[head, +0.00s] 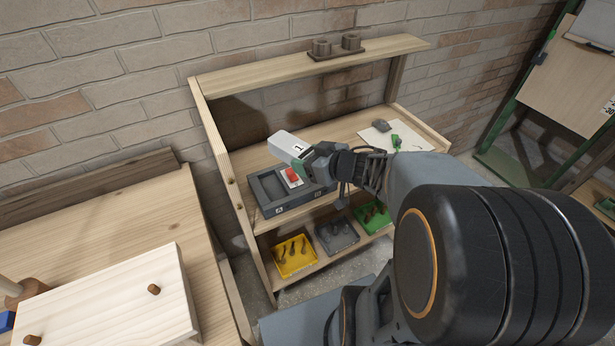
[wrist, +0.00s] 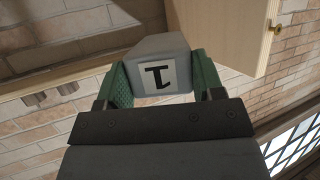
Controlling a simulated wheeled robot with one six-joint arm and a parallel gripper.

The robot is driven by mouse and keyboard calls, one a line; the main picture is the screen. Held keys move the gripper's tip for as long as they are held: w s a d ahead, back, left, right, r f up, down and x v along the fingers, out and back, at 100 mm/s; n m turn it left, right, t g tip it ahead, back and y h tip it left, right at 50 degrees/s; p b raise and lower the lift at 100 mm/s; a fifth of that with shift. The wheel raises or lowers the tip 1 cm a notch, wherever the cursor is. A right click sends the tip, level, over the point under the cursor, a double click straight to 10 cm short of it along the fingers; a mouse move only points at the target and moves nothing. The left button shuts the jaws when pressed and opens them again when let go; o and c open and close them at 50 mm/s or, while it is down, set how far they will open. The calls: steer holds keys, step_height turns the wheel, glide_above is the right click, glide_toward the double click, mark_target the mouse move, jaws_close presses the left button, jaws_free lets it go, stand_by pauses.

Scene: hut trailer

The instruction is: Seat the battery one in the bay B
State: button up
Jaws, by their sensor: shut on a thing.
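The battery one (head: 287,143) is a light grey block with a white label marked 1. My gripper (head: 305,159) is shut on it and holds it in the air above the dark grey dock (head: 250,188) on the bench. In the wrist view the battery (wrist: 160,48) sits between the two green finger pads of my gripper (wrist: 164,82), its label facing the camera. The dock has an open recess at its left, with a label that looks like A on the front. A second small front label shows at the right. My gripper and wrist cover much of that right side, so bay B is mostly hidden.
A red part on a white plate (head: 298,184) is at the dock's middle. Yellow (head: 282,273), grey and green bins with small parts stand on the lower shelf. Paper (head: 415,145) lies on the bench at right. The upper shelf (head: 250,77) and left side post are nearby edges.

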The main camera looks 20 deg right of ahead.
steer(key=w+d+f, duration=0.3)
steer(key=f, duration=0.2)
steer(key=w+d+f+p, duration=0.1)
steer(key=w+d+f, duration=0.2)
steer(key=f, duration=0.3)
steer(key=w+d+f, duration=0.3)
steer(key=w+f, duration=0.1)
steer(key=f, duration=0.2)
steer(key=shift+w+d+f+p, duration=0.1)
steer(key=shift+w+f+p, duration=0.05)
steer(key=shift+w+p, duration=0.25)
steer(key=shift+f, duration=0.25)
steer(key=shift+f+b, duration=0.45)
steer(key=shift+f, duration=0.15)
steer(key=o, duration=1.1)
